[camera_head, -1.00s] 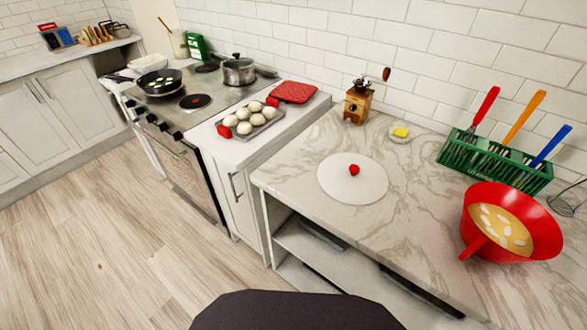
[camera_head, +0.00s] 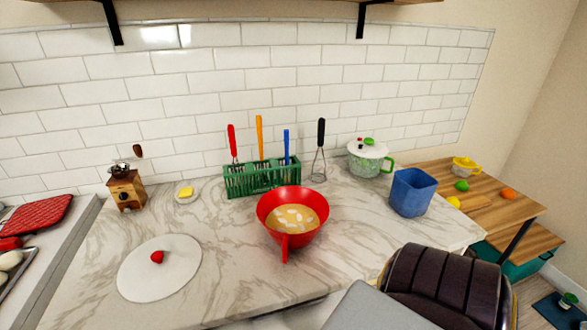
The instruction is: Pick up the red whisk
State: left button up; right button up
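A red-handled utensil (camera_head: 232,141) stands upright in the left part of the green rack (camera_head: 262,180), at the back of the marble counter. Its lower end is mostly hidden by the rack, so I cannot tell its head clearly. Orange-handled (camera_head: 259,137) and blue-handled (camera_head: 286,146) utensils stand in the same rack. A black-handled whisk (camera_head: 320,140) stands upright just right of the rack. Neither of my grippers shows in the head view.
A red bowl (camera_head: 270,208) with pale yellow contents sits in front of the rack. A white round board (camera_head: 140,285) with a strawberry (camera_head: 157,257) lies front left. A wooden grinder (camera_head: 127,190), butter dish (camera_head: 186,197), blue container (camera_head: 413,190) and white-green pot (camera_head: 366,158) stand around. Shelves hang above.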

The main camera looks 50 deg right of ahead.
aim_at(230, 130)
jog(key=l+z, duration=0.6)
jog(key=z, duration=0.15)
jog(key=i+l+z, duration=0.1)
jog(key=l+z, duration=0.25)
jog(key=j, duration=0.1)
